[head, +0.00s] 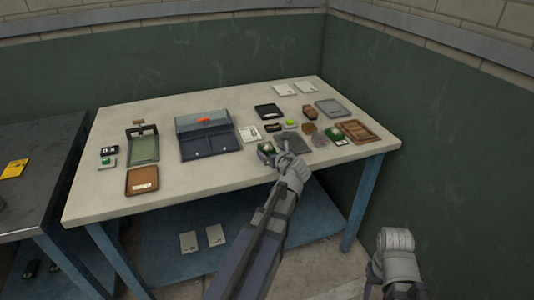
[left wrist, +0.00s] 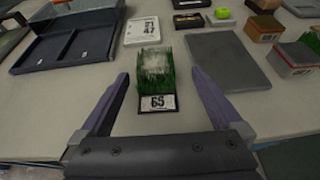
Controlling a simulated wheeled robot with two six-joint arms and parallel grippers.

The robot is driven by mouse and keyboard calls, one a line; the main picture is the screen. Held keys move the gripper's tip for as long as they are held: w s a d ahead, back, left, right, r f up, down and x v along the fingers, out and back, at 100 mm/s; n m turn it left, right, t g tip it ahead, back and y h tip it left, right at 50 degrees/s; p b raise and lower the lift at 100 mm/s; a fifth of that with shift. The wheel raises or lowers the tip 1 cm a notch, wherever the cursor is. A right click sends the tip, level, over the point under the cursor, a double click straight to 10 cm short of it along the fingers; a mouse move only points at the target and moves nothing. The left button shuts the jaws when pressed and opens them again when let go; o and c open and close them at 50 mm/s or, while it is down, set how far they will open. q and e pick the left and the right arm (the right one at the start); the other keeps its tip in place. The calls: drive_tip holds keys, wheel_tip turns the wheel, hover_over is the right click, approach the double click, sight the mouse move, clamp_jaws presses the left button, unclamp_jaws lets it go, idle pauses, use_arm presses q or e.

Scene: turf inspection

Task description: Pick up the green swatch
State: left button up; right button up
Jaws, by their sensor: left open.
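The green swatch (left wrist: 152,72) is a small block of grass-like turf with a pale top and a black-and-white number label on its near side. It stands on the table in the left wrist view, and also shows in the head view (head: 266,147) at the table's front edge. My left gripper (left wrist: 158,78) is open, with one finger to each side of the swatch and a gap on both sides. In the head view my left gripper (head: 275,152) partly covers the swatch. Only a grey part of my right arm shows at lower right; its fingers do not show.
A grey flat slab (left wrist: 228,60) lies close right of the swatch. A white number card (left wrist: 142,30) and a dark open case (left wrist: 70,48) are behind and left. A wooden tray (head: 356,131) is at right.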

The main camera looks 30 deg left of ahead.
sight(268, 150)
use_arm(q)
drive_tip(key=b+x, duration=0.2)
drive_tip(key=x, duration=0.3)
drive_tip(key=shift+s+a, duration=0.15)
drive_tip(key=shift+a, duration=0.05)
drive_tip(key=shift+c, duration=0.5)
drive_tip(key=c, duration=1.2)
drive_tip(key=shift+c, duration=0.2)
drive_tip(key=shift+r, duration=0.1)
wheel_tip(268, 150, up, 14)
drive_tip(key=p, duration=1.4)
